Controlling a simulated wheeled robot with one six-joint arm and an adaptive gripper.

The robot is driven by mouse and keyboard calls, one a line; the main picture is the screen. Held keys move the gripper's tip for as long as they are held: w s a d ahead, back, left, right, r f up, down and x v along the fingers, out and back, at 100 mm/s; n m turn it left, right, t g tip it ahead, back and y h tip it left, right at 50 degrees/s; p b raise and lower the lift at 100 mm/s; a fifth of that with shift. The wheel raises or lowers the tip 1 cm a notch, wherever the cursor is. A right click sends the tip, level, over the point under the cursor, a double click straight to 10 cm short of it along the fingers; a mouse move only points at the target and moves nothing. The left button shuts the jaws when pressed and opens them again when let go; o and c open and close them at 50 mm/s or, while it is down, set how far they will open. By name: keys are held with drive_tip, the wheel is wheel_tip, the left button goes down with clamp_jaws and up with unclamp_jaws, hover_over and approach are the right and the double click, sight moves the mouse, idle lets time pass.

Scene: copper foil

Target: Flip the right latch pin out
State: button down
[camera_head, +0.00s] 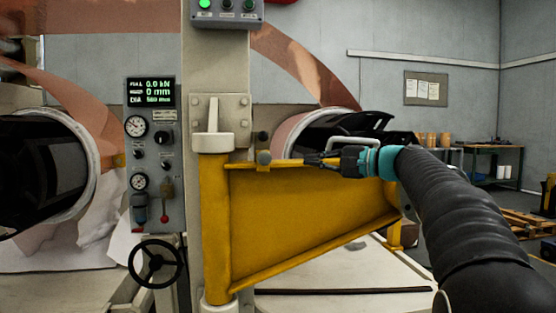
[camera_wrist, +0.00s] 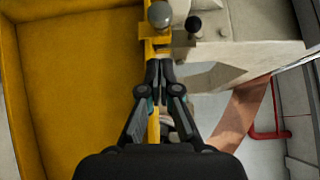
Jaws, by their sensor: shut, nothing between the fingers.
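A yellow swing arm (camera_head: 300,215) is hinged on the machine's pale column. At its top edge near the column is a grey ball knob (camera_head: 264,157), with a small dark knob (camera_head: 263,136) above it. The grey ball (camera_wrist: 160,14) and the black knob (camera_wrist: 193,24) also show in the wrist view, ahead of the fingers. I cannot tell for sure which is the right latch pin. My gripper (camera_head: 308,159) is shut and empty, level with the grey ball and to its right. In the wrist view its closed fingertips (camera_wrist: 159,66) point at the ball, with a gap between.
A control panel (camera_head: 151,150) with gauges and a handwheel (camera_head: 156,264) stand left of the column. A workbench (camera_head: 490,152) stands at the back right.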

sight(263, 156)
drive_tip(key=p+x, duration=0.1)
drive_tip(key=x, duration=0.9)
drive_tip(key=s+b, duration=0.1)
drive_tip(key=s, duration=0.1)
drive_tip(key=shift+s+d+b, duration=0.15)
drive_tip(key=shift+s+b, duration=0.15)
drive_tip(key=shift+b, duration=0.05)
idle(0.4)
drive_tip(key=shift+s, duration=0.1)
